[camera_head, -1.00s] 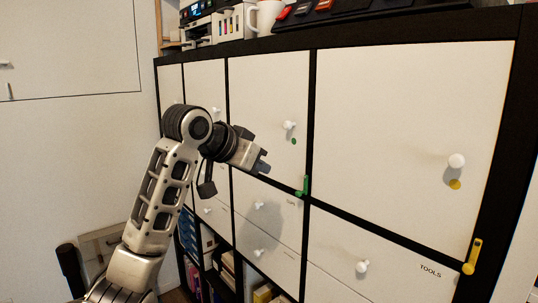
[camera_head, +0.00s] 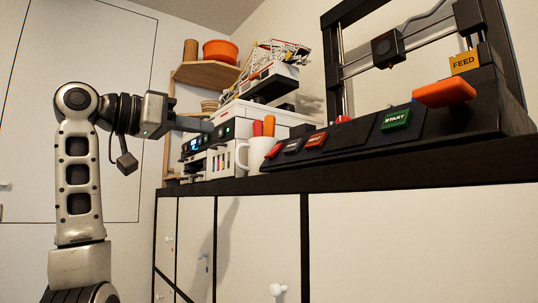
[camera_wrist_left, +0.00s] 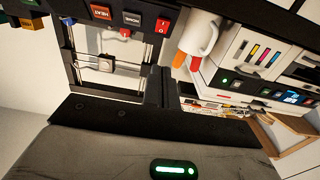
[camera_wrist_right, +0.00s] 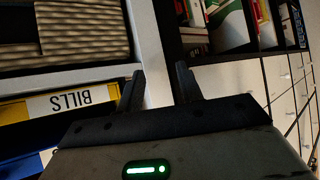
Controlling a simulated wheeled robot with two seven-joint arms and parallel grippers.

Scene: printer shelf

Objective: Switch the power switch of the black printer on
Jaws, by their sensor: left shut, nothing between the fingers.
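The black printer (camera_head: 330,75) is an open-frame machine on top of the cabinet, with a sloped black control panel in front. Its red power switch (camera_head: 273,151) is at the panel's left end, near the white mug. The switch also shows in the left wrist view (camera_wrist_left: 163,25), with I and O marks; I cannot tell which side is pressed. My left gripper (camera_head: 210,125) is shut and empty, left of the mug and switch, apart from the panel. My right gripper (camera_wrist_right: 160,83) shows only in its wrist view, open and empty, beside shelf compartments.
A white mug (camera_head: 258,153) with orange and red items stands between my left gripper and the panel. A white printer (camera_head: 213,160) with ink cartridges is behind it. Labelled buttons, including green START (camera_head: 396,119), line the panel. A dark cabinet edge (camera_head: 400,180) runs below.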

